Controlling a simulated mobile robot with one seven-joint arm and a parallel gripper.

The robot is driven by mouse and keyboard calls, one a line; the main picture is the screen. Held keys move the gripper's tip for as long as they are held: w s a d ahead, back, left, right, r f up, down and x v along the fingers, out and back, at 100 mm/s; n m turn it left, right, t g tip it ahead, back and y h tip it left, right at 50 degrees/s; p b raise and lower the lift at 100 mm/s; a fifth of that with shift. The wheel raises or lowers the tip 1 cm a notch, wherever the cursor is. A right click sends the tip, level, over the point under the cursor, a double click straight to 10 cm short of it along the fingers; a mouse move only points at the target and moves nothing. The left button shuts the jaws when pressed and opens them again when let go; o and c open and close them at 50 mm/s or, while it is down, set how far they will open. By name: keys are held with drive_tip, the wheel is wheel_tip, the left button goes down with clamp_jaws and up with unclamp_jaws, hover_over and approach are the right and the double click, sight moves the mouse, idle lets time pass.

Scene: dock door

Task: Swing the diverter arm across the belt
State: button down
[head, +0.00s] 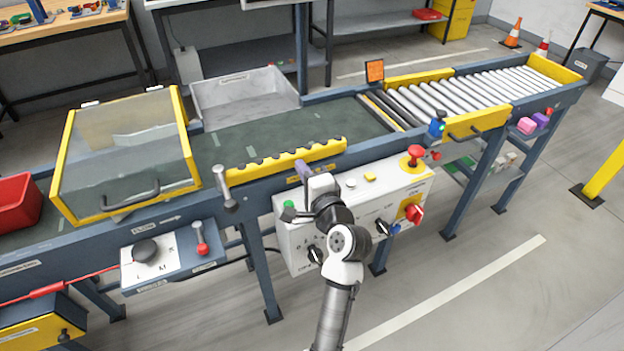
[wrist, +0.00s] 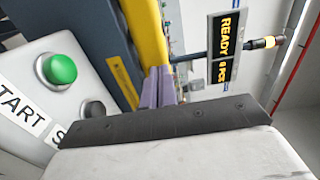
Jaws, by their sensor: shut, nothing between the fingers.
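The yellow diverter arm (head: 287,158), with dark rollers along its top, lies along the near edge of the dark green belt (head: 335,121). A grey upright handle (head: 226,188) stands near its left end. My gripper (head: 302,168) is in front of the near belt rail, close to the middle of the diverter arm; I cannot tell whether it touches. In the wrist view, my purple fingers (wrist: 159,86) are together and empty. A yellow strip (wrist: 151,35), seemingly the diverter arm, shows just beyond them.
A white control box (head: 352,215) with a red mushroom button (head: 415,153) is below my gripper. A green button (wrist: 60,69) is beside my fingers. A hinged clear guard (head: 125,150) covers the belt at left. A grey bin (head: 244,96) is behind the belt, rollers (head: 460,95) at right.

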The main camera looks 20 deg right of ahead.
sight(293, 152)
drive_tip(key=shift+w, duration=0.45)
drive_tip(key=shift+w+d+n+y, duration=0.15)
drive_tip(key=shift+w+n+y, duration=0.15)
drive_tip(key=shift+w+y, duration=0.3)
drive_tip(key=shift+w+n+g+y, duration=0.15)
drive_tip(key=shift+w+n+y, duration=0.55)
drive_tip(key=shift+w, duration=0.6)
drive_tip(key=shift+w+n+g+y, duration=0.15)
drive_tip(key=shift+w+n+y, duration=0.25)
drive_tip(key=shift+w+y, duration=0.7)
drive_tip(key=shift+w, duration=0.2)
drive_tip(key=shift+s, duration=0.1)
